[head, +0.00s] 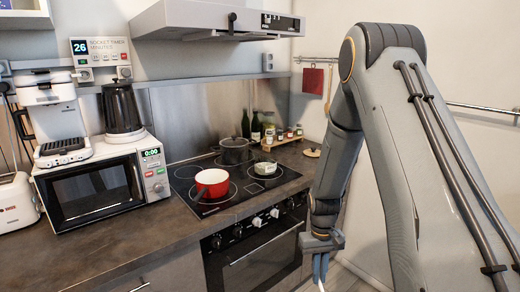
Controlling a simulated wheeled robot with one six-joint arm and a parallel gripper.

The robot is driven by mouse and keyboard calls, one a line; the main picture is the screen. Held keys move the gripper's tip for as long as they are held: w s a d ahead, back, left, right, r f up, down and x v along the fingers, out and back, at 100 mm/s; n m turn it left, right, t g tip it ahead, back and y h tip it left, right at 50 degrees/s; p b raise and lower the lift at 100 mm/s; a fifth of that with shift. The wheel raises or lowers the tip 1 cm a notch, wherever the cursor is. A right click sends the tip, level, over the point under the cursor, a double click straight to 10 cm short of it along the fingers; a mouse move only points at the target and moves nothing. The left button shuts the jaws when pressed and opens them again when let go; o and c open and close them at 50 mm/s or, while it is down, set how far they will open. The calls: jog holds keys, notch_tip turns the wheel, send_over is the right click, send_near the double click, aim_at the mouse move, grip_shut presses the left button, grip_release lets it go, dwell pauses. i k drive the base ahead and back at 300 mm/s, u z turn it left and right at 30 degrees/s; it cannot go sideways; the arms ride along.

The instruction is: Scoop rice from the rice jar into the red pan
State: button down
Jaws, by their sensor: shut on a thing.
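My gripper (320,268) hangs low at the right, in front of the oven and apart from both. It points down with its bluish fingers shut on a thin pale object (321,286), mostly hidden and cut off by the bottom edge.
A dark pot (234,150) stands at the cooktop's back. Bottles (256,126) and a rack of small jars (281,135) are behind it. A microwave (95,188) carries a black kettle (121,107). A range hood (215,20) overhangs the cooktop. The front left counter (130,250) is clear.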

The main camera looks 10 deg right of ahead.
aim_at(265, 164)
jog(key=k, duration=0.25)
jog(key=z, duration=1.2)
jog(key=i, duration=1.15)
jog(key=u, duration=1.65)
